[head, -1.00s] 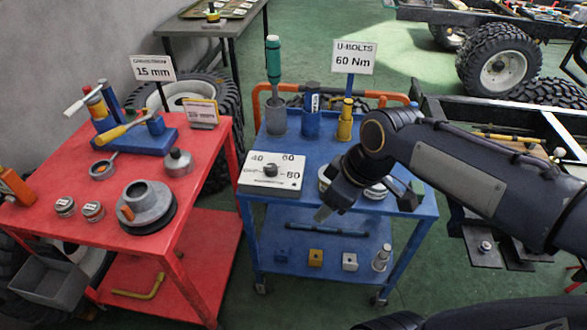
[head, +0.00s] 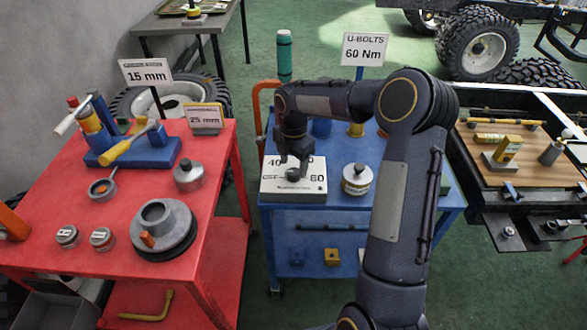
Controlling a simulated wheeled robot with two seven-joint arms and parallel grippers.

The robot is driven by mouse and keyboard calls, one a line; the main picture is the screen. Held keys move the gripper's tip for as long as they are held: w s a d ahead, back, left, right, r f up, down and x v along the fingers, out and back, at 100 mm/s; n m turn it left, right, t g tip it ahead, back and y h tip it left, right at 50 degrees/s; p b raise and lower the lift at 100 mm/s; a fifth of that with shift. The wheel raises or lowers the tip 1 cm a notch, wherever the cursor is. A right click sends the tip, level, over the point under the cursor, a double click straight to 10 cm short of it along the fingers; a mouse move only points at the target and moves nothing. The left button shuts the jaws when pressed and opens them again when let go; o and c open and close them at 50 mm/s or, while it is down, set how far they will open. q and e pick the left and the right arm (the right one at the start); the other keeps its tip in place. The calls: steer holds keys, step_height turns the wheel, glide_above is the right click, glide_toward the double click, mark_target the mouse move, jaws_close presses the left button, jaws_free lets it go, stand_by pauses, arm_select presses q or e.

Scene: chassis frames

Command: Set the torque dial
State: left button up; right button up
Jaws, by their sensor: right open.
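The torque dial (head: 308,194) is a white plate on the front left of the blue cart. Its dark round knob (head: 292,175) sits in the middle, with 40 at its upper left and 80 at its right. My right gripper (head: 294,164) points down just over the knob and is open. It hides the upper part of the plate, where another number is covered. I cannot tell whether the fingers touch the knob or where its pointer is. The U-bolts sign (head: 365,50) behind reads 60 Nm. My left gripper is not in view.
A tin (head: 357,180) stands close to the right of the dial.

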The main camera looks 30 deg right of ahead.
mark_target(294, 174)
steer(key=shift+f, duration=1.4)
steer(key=c, duration=1)
